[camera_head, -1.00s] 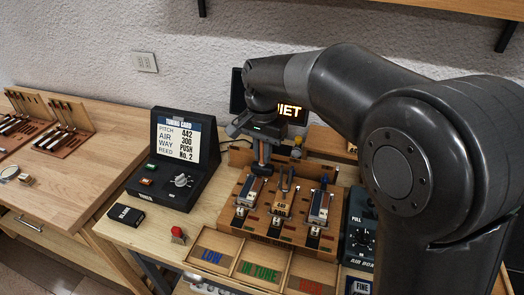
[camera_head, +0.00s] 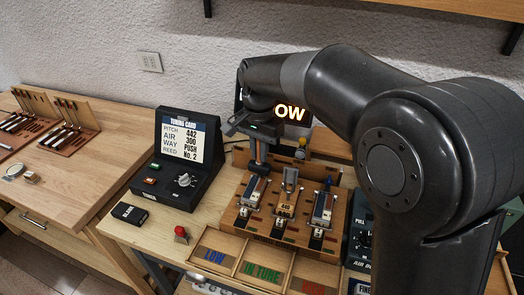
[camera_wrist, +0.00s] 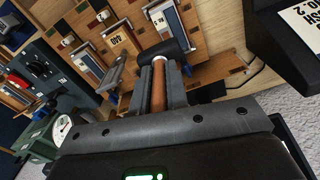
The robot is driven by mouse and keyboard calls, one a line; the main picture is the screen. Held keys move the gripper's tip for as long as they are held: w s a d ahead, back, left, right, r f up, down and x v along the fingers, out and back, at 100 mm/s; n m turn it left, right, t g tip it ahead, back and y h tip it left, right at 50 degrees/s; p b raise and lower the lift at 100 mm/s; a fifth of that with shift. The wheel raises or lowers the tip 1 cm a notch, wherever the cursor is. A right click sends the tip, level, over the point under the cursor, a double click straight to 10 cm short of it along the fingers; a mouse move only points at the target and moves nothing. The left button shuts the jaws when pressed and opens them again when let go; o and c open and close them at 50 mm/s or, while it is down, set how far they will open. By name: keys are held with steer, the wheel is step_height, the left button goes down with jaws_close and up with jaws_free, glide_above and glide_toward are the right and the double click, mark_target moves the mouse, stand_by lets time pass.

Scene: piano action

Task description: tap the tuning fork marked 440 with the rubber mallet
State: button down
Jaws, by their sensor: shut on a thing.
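My gripper (camera_head: 261,139) is shut on the handle of the rubber mallet (camera_head: 257,168). In the wrist view my gripper (camera_wrist: 159,88) holds the brown handle, and the dark mallet head (camera_wrist: 165,50) lies just beyond the fingers. A grey fork shape, apparently the tuning fork (camera_head: 290,176), stands at the middle of the wooden rack (camera_head: 240,222), behind a block marked 440 (camera_head: 285,211). The mallet head is left of this fork in the head view, above the left block (camera_head: 252,190). A gap shows between head and fork. The label also shows in the wrist view (camera_wrist: 115,40).
A right-hand block (camera_head: 322,208) stands on the same rack. In front are trays marked LOW (camera_head: 213,241) and IN TUNE (camera_head: 262,270). The tuning card console (camera_head: 181,160) is at left, and a dark air box (camera_head: 359,240) at right. A lit sign (camera_head: 290,112) is behind my arm.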

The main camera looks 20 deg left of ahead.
steer(key=shift+a+r, duration=0.35)
steer(key=shift+r, duration=0.45)
steer(key=shift+a+r, duration=0.3)
steer(key=shift+r, duration=0.55)
steer(key=shift+a+r, duration=0.35)
steer(key=shift+r, duration=0.45)
steer(key=w+d+r+m, duration=0.1)
steer(key=w+d, duration=0.3)
steer(key=d, duration=0.8)
steer(key=w+d+m, duration=0.1)
steer(key=w+d, duration=0.3)
steer(key=d, duration=0.8)
steer(key=w+d+r+m, duration=0.1)
steer(key=w+d, duration=0.4)
steer(key=d, duration=0.8)
steer(key=s+d+m, duration=0.1)
steer(key=s+d, duration=0.2)
steer(key=d, duration=0.7)
steer(key=s+d, duration=0.2)
steer(key=d, duration=0.9)
steer(key=s+d+f+m, duration=0.1)
steer(key=s+d+f, duration=0.1)
steer(key=s+d, duration=0.3)
steer(key=s+d+f, duration=0.2)
steer(key=s+d, duration=0.3)
steer(key=d, duration=0.6)
steer(key=shift+s+d+f+m, duration=0.15)
steer(key=shift+s+f+m, duration=0.1)
steer(key=shift+f+m, duration=0.15)
